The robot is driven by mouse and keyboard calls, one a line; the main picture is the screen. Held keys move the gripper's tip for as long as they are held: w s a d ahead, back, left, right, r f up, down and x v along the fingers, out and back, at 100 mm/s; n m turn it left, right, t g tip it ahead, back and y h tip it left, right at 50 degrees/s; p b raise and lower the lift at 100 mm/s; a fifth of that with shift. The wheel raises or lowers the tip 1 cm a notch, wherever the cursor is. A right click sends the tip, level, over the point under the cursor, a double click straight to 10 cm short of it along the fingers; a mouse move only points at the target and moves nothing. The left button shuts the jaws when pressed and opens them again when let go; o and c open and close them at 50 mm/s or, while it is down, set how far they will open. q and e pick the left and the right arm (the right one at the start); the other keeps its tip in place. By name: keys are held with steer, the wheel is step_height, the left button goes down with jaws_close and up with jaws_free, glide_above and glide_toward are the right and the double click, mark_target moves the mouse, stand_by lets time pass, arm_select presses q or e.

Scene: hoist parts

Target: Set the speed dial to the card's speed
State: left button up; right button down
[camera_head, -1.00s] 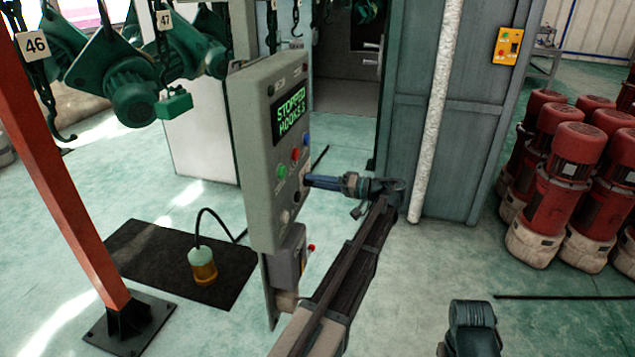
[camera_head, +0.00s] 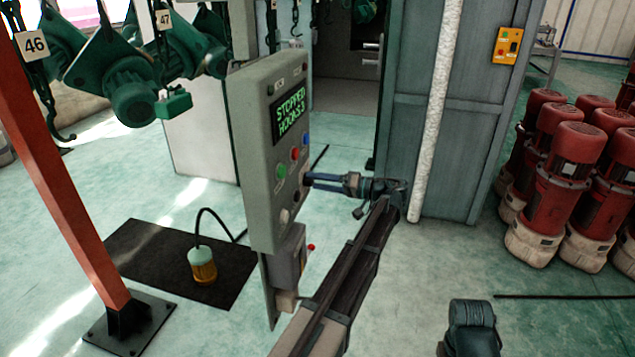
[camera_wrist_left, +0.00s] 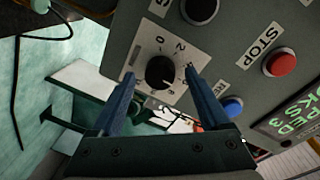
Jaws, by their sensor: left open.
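The speed dial (camera_wrist_left: 160,72) is a black round knob on a pale numbered plate, seen in the left wrist view on the grey control panel (camera_head: 262,200). The left gripper (camera_wrist_left: 160,76) is open, with one blue finger on each side of the dial; I cannot tell whether they touch it. In the head view the left gripper (camera_head: 309,178) is at the panel's right side, in front of the dial. The pointer's exact setting is too small to read surely. I cannot make out the speed card. The right gripper is not in view.
Green hoists (camera_head: 135,95) hang left; red motors (camera_head: 565,160) stand right.

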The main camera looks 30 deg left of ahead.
arm_select(q)
steer(key=w+d, duration=0.2)
steer(key=d, duration=1.1)
steer(key=shift+r+p, duration=0.4)
steer(key=s+d+f+m+h, duration=0.4)
steer(key=s+d+f+h, duration=0.1)
steer(key=s, duration=0.4)
steer(key=s+d+f+m+t+h, duration=0.1)
steer(key=s+d+f+m+h, duration=0.3)
steer(key=s+d+f, duration=0.4)
steer(key=s+d+f+m+t+h, duration=0.1)
steer(key=s+d+f+m+h, duration=0.3)
steer(key=s+d, duration=0.5)
steer(key=s+f+h, duration=0.2)
steer(key=s+f, duration=0.1)
steer(key=shift+s+d+f+h, duration=0.15)
steer(key=shift+d+f+h, duration=0.15)
steer(key=shift+h, duration=0.1)
